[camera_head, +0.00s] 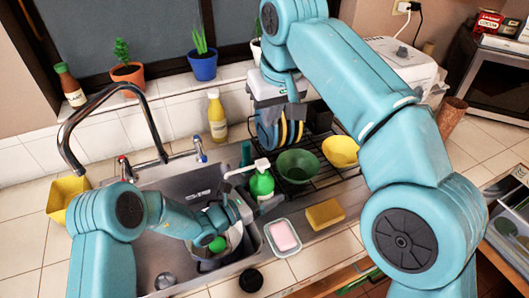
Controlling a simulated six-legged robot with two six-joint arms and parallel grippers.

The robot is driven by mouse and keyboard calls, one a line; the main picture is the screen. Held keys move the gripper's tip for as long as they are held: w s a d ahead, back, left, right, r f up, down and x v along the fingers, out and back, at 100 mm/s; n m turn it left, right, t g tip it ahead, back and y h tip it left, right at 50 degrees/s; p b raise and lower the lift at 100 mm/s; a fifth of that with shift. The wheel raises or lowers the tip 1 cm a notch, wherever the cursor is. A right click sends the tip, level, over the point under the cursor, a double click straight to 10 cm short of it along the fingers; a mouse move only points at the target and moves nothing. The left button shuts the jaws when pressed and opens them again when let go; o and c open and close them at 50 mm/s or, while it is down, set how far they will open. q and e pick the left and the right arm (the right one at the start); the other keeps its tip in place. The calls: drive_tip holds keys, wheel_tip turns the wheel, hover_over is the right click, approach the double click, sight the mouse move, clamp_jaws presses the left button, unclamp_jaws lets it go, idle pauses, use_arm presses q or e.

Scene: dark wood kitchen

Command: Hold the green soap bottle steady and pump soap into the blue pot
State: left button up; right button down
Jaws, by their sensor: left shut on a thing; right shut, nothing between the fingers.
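The green soap bottle (262,185) stands upright at the right edge of the sink, its white pump spout pointing left. My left gripper (243,211) is shut on the green bottle from its lower left; the fingers partly hide its lower body. A pot (208,264) sits in the sink below my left gripper, with a round green thing (217,244) at it; my arm covers part of the pot and its blue is hard to make out. My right gripper (296,108) is shut and empty, up and to the right of the bottle, above the dish rack.
The dish rack (318,178) holds plates, a green bowl (298,165) and a yellow bowl (341,151). A yellow sponge (325,213) and pink soap in a dish (283,235) lie in front. The faucet (110,92) arches at left. A blue plant pot (202,66) stands on the sill.

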approach(264, 164)
drive_tip(key=x, duration=0.2)
drive_tip(key=w+x, duration=0.1)
drive_tip(key=x, duration=0.2)
drive_tip(key=shift+w+a, duration=0.15)
drive_tip(key=shift+a, duration=0.05)
drive_tip(key=shift+f, duration=0.75)
drive_tip(key=shift+f, duration=1.05)
drive_tip(key=w+v, duration=0.1)
drive_tip(key=v, duration=1.3)
drive_tip(key=shift+a+r, duration=0.3)
drive_tip(key=shift+r, duration=0.1)
